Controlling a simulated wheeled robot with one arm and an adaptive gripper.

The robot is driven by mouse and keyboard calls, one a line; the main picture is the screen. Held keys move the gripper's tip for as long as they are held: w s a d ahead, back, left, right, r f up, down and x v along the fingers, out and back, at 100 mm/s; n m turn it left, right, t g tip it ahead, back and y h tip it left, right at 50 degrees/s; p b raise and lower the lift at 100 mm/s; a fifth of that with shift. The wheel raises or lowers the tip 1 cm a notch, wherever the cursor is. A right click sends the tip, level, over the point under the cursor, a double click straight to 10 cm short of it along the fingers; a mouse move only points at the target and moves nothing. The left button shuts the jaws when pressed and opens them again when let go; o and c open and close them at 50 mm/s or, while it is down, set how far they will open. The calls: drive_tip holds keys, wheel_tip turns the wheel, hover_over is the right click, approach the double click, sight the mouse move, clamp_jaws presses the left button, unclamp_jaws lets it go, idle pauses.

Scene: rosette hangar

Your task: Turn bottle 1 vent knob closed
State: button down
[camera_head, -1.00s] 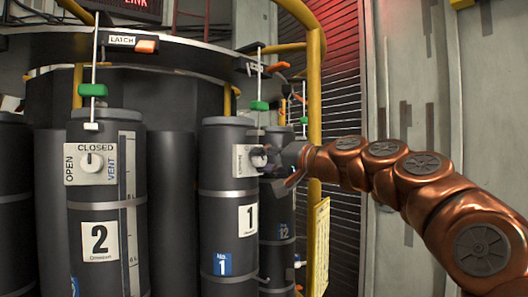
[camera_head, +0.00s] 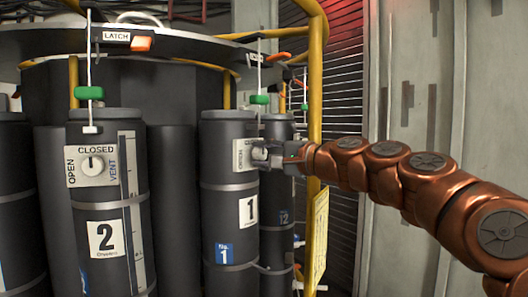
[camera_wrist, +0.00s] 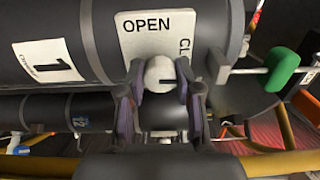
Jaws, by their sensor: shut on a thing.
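A short dark mark shows on the knob's right side in the wrist view, toward the "CL" side. My gripper (camera_wrist: 160,93) has one finger on each side of the knob and is shut on it. In the head view my gripper (camera_head: 292,158) comes from the right and hides part of the knob.
Bottle 2 (camera_head: 108,205) stands left, its knob (camera_head: 93,166) pointing up to CLOSED. Another bottle (camera_head: 280,205) stands behind bottle 1. Green tabs (camera_head: 259,100) hang on rods from the ring above. A yellow rail (camera_head: 316,80) rises beside my arm.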

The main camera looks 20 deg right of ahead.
idle(0.3)
drive_tip(key=c, duration=0.8)
unclamp_jaws()
drive_tip(key=shift+o, duration=0.2)
drive_tip(key=shift+s, duration=0.1)
drive_tip(key=v, duration=1.1)
drive_tip(key=shift+s+d, duration=0.25)
drive_tip(key=shift+s, duration=0.1)
drive_tip(key=shift+f, duration=0.1)
